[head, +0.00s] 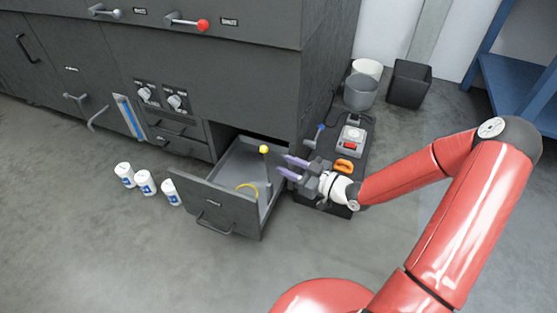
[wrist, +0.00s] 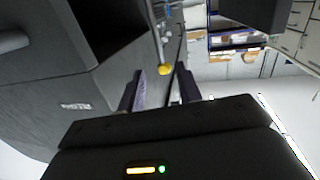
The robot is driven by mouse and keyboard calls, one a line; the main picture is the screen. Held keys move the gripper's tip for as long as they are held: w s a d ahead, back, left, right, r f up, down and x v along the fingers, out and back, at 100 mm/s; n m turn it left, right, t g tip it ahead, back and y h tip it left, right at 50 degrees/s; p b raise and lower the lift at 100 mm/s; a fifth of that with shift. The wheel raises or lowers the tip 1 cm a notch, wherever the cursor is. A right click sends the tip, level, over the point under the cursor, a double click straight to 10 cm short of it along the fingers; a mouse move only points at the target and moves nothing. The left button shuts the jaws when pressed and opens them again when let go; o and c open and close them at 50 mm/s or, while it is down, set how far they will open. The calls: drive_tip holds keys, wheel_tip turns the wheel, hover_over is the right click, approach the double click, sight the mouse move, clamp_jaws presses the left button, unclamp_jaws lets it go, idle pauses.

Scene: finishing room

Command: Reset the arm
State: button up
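My red arm (head: 400,178) reaches in from the right in the head view. My gripper (head: 282,164) is beside the right side of an open drawer (head: 212,212). Its two purple fingers are apart with nothing visible held between them. In the wrist view my gripper (wrist: 161,80) also shows its fingers spread. A yellow ball (head: 264,149) on a thin upright post stands at the drawer, just left of the fingertips. The ball (wrist: 165,70) appears beyond and between the fingers in the wrist view. I cannot tell the exact gap to it.
The dark cabinet (head: 215,88) stands behind. A grey device (head: 352,140) and an orange-handled item (head: 344,166) lie close behind my gripper. White containers (head: 146,183) stand left. A blue shelf (head: 518,75) is at right. Front floor is clear.

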drive_tip(key=shift+v, duration=0.8)
